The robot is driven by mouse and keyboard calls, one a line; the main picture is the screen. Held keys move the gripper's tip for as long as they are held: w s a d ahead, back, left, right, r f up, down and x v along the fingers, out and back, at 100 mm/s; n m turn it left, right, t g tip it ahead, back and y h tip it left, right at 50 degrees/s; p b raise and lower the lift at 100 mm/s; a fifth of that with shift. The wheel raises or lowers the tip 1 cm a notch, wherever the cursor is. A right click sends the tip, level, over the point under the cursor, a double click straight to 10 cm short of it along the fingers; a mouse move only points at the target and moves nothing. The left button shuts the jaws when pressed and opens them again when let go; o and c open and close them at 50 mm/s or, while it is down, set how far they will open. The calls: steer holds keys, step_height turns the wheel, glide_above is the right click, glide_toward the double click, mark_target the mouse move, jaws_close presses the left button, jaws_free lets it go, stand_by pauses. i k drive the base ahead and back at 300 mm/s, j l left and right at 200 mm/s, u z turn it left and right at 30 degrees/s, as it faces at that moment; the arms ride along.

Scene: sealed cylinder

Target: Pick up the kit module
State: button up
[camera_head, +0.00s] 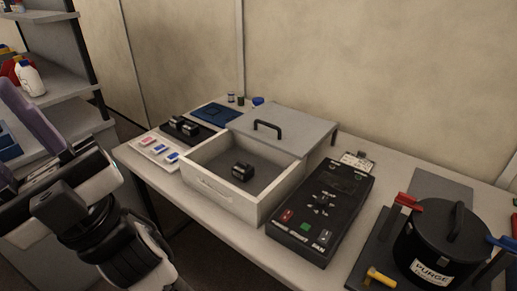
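A small black block (242,172), which looks like the kit module, lies on the floor of an open pale box (213,191) on the table. Similar small black blocks (183,126) sit on a dark tray behind the box at the left. I cannot tell for certain which block the task means. My black and white arm (115,240) is at the lower left, in front of and apart from the table. My gripper's fingertips cannot be made out, and nothing is clearly seen held.
A grey lid or panel with a handle (285,128) is behind the box. A black control panel (321,208) stands right of it. A black pot labelled PURGE (440,245) with red and blue handles is at far right. Shelves (52,42) with bottles stand at left.

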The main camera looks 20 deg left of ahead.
mark_target(243, 171)
steer(key=i+j, duration=0.25)
steer(key=i, duration=0.2)
steer(key=i+j, duration=0.25)
steer(key=i, duration=0.15)
